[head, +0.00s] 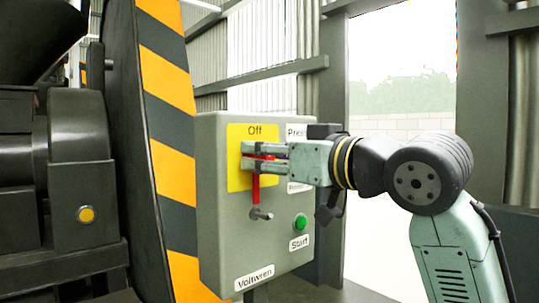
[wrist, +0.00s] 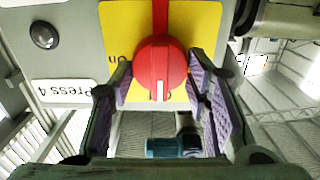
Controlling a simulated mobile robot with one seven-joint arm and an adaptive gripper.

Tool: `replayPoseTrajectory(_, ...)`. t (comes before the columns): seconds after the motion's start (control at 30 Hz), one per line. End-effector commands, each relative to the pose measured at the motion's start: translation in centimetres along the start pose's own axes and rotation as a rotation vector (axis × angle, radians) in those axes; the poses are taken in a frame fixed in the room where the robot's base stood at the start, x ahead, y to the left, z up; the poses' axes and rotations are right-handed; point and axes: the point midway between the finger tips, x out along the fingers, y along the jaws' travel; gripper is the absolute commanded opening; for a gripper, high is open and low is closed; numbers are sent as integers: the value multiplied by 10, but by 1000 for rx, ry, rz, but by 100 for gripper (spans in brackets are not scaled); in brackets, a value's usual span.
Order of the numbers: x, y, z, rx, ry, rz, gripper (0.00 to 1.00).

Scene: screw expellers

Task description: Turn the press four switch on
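The press four switch is a red rotary knob (wrist: 160,68) on a yellow plate (wrist: 118,22), with an "On" mark beside it and a "Press 4" label (wrist: 66,92) nearby. In the head view its red handle (head: 256,187) hangs straight down, and "Off" is printed at the top of the yellow plate (head: 236,178). In the wrist view the white mark on the knob points down. My gripper (head: 244,157) is at the switch, with its fingers spread on either side of the knob. The wrist view shows small gaps beside the knob. The fingers partly hide the knob in the head view.
The grey control box (head: 222,240) also carries a green start button (head: 300,222), a small metal lever (head: 261,214) and a label at the bottom (head: 254,277). A black-and-orange striped machine guard (head: 168,80) stands close on the left. A window is behind my arm.

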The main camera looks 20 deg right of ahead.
Motion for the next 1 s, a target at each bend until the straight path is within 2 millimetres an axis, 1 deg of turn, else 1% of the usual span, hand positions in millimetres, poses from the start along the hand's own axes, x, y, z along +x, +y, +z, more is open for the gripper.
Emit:
replayPoseTrajectory(0.03,0,0,0,0,0,0,38)
replayPoseTrajectory(0.37,0,0,0,0,0,0,16)
replayPoseTrajectory(0.67,0,0,0,36,0,-1,15)
replayPoseTrajectory(0.87,1,0,0,140,1,-3,15)
replayPoseTrajectory(1.0,1,1,0,254,0,-3,15)
